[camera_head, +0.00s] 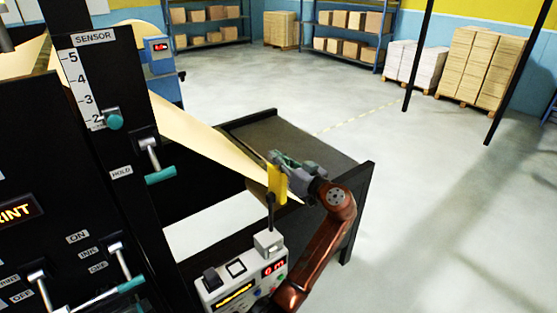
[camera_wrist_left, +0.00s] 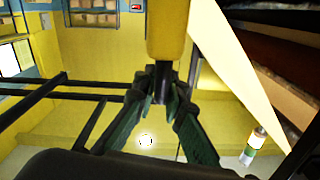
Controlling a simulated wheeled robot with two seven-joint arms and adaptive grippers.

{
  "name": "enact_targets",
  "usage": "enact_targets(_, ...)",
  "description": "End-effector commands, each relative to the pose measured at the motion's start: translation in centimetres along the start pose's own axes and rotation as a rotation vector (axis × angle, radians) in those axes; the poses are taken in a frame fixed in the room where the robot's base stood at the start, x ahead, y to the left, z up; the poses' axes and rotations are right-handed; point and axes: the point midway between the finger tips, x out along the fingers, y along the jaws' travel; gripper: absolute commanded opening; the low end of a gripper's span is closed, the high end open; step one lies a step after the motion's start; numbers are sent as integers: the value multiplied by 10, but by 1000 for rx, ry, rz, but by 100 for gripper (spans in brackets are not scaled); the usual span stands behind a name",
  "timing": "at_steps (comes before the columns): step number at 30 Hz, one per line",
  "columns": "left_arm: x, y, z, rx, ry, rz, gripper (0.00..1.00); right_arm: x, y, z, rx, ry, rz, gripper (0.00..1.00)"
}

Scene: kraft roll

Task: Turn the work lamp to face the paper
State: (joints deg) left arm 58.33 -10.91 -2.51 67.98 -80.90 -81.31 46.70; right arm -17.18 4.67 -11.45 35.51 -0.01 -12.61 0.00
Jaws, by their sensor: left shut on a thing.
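The work lamp has a yellow head (camera_head: 277,183) on a dark stem rising from a small white block on the control box. My left gripper (camera_head: 287,168) is at the lamp's head, shut on the lamp. In the left wrist view the yellow head (camera_wrist_left: 166,32) fills the top centre, and my gripper's fingertips (camera_wrist_left: 160,85) close around the dark part below it. I cannot tell which way the lamp's lit face points. The tan paper (camera_head: 208,138) runs down from the upper left and narrows close behind the lamp. It also shows in the left wrist view (camera_wrist_left: 228,60).
A white control box (camera_head: 242,288) with a red display stands below the lamp. A black machine panel (camera_head: 95,130) with teal-handled levers fills the left. A dark-framed table (camera_head: 330,158) lies beyond the gripper. Shelves and pallets stand far back; the floor at right is clear.

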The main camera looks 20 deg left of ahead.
Motion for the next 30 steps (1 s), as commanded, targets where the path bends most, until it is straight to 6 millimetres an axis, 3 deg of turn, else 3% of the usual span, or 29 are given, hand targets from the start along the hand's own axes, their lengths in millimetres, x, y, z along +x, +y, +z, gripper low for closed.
enact_targets(7,1,-1,-1,-1,1,-2,0,0,0,0,0,0,0,47)
enact_targets(8,1,-1,-1,-1,2,-2,12,0,0,0,0,0,0,47)
enact_targets(15,0,0,-1,-1,1,0,27,0,0,0,0,0,0,47)
enact_targets(24,-3,0,0,0,1,2,27,0,-1,0,0,0,-2,47)
enact_targets(30,-30,1,0,-1,0,4,27,0,-2,0,0,0,-2,47)
